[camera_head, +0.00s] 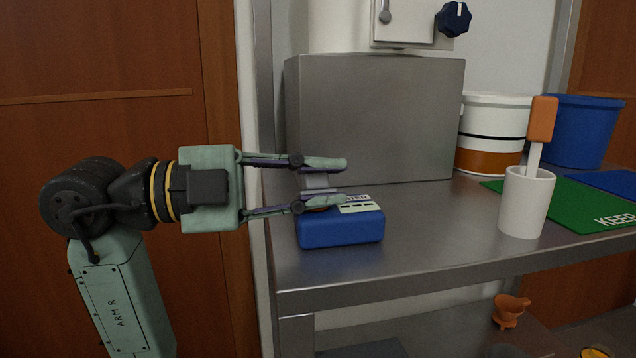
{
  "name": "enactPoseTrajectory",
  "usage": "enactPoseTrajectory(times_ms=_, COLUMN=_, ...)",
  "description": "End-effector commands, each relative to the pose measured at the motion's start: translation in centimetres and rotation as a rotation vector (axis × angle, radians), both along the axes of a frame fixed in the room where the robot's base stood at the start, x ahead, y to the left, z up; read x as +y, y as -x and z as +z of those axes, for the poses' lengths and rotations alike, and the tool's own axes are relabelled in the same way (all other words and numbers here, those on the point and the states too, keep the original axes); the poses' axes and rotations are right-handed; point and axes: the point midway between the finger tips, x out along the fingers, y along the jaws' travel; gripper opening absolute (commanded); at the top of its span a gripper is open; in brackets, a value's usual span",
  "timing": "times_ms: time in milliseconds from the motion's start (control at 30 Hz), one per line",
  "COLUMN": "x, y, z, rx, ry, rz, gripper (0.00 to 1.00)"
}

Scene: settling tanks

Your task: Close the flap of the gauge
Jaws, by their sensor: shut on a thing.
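The gauge is a small blue box (341,231) with a pale label panel on top, near the left front of the steel bench. A light grey piece, which looks like its flap (316,182), stands raised above the gauge's left part. My gripper (328,181) reaches in from the left, level, with one finger above the other in the picture. Its fingers are shut on the grey flap. The lower finger covers part of the gauge's top and label, so where the flap joins the box is hidden.
A large grey steel box (390,120) stands close behind the gauge. To the right are a white cup (526,203) holding an orange-handled tool (542,120), a green mat (580,208), a white-and-orange bucket (490,135) and a blue bucket (585,130). The bench (430,225) between gauge and cup is clear.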

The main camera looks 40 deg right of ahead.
Motion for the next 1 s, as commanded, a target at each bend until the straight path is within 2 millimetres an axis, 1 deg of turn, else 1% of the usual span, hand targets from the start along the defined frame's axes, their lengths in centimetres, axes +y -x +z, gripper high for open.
enactPoseTrajectory(times_ms=133, x=0.01, y=0.00, z=0.04, rx=0.001, ry=0.001, rz=0.000, gripper=0.00)
enactPoseTrajectory(times_ms=167, x=0.01, y=0.00, z=0.04, rx=0.001, ry=0.001, rz=0.000, gripper=0.18)
enactPoseTrajectory(times_ms=400, x=0.01, y=0.01, z=0.02, rx=0.001, ry=-0.001, rz=0.000, gripper=0.34)
enactPoseTrajectory(times_ms=833, x=0.00, y=0.04, z=-0.10, rx=0.000, ry=-0.003, rz=-0.001, gripper=0.35)
enactPoseTrajectory(times_ms=1000, x=-0.11, y=-0.13, z=0.42, rx=0.046, ry=-0.034, rz=0.000, gripper=0.35)
